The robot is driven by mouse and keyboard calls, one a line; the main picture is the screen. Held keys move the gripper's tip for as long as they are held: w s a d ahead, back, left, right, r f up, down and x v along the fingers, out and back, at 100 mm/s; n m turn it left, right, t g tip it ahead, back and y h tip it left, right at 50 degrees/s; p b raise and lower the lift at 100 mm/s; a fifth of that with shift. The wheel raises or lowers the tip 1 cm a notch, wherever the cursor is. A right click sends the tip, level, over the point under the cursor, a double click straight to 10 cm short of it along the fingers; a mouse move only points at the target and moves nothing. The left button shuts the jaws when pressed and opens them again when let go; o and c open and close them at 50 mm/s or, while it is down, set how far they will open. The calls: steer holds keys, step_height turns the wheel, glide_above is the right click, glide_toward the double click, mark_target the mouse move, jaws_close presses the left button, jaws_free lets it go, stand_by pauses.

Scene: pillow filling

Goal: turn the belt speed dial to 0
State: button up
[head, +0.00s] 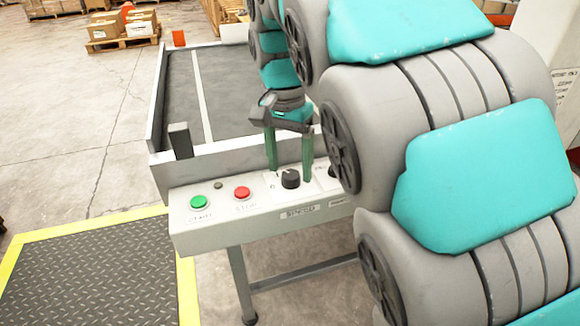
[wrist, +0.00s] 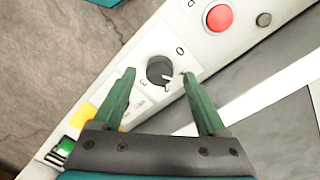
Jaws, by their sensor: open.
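The belt speed dial (head: 290,180) is a round black knob on a white plate of the grey control panel (head: 220,227). In the wrist view the dial (wrist: 159,69) sits between my fingers, with a 0 printed at its upper right and other numerals along its lower side. A pale mark on the knob seems to face the lower right, off the 0; its exact setting is hard to read. My gripper (head: 290,174) is open, its green fingers pointing down on either side of the dial. In the wrist view, gaps show between the gripper (wrist: 158,74) fingertips and the knob.
A green START button (head: 198,202) and a red STOP button (head: 242,193) lie left of the dial, with a small dark round part between them. The conveyor belt (head: 187,95) is behind the panel. A yellow-edged floor mat (head: 90,270) lies in front.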

steer(key=shift+f, duration=0.65)
jaws_close()
